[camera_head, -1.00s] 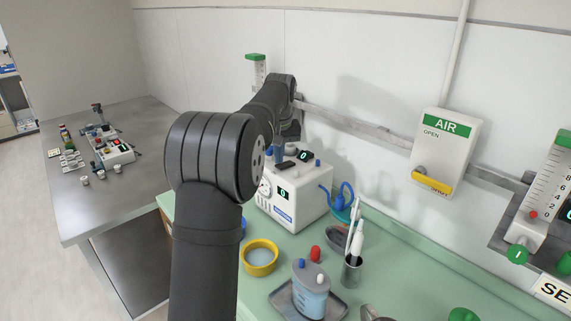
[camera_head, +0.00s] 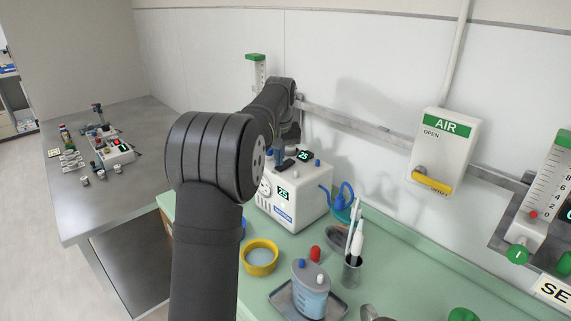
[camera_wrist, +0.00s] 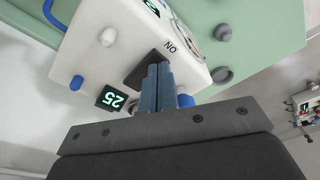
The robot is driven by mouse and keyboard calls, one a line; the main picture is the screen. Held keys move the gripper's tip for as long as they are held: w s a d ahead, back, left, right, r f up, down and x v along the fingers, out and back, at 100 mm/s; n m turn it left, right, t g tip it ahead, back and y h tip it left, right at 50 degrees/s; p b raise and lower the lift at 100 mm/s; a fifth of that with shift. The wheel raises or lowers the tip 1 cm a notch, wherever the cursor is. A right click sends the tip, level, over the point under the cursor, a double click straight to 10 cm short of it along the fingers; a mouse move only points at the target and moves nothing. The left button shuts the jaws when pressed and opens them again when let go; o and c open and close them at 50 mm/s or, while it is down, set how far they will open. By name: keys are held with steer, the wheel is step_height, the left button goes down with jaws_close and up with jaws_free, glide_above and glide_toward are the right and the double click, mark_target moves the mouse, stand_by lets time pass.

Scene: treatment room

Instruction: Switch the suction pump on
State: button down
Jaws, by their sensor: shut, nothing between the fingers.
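The suction pump (camera_head: 311,208) is a white box on the green counter, with lit displays reading 25 on its front (camera_head: 283,192) and top (camera_head: 304,155). In the wrist view its white casing (camera_wrist: 88,42) fills the upper left, with another display (camera_wrist: 110,99) reading 25. A black rocker switch (camera_wrist: 138,74) sits on top beside the word "ON". My gripper (camera_wrist: 159,70) is shut and empty, its blue-grey fingertips right at the switch and partly covering it. Whether they touch it I cannot tell. In the head view my arm partly hides the gripper and pump.
A wall rail (camera_head: 350,124) runs behind.

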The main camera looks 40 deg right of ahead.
step_height(320, 180, up, 7)
steer(key=shift+f, duration=0.2)
stand_by(0.5)
step_height(320, 180, down, 7)
stand_by(0.6)
steer(key=shift+r, duration=0.15)
steer(key=s+a+r+n+h, duration=0.1)
steer(key=s+r+n, duration=0.15)
steer(key=r, duration=0.55)
steer(key=s+r+n+h, duration=0.1)
steer(key=r+n, duration=0.3)
steer(key=r, duration=0.4)
steer(key=a+x, duration=0.1)
steer(key=x, duration=0.5)
steer(key=shift+d+f+t, duration=0.2)
steer(key=shift+d+t, duration=0.05)
steer(key=shift+t, duration=0.15)
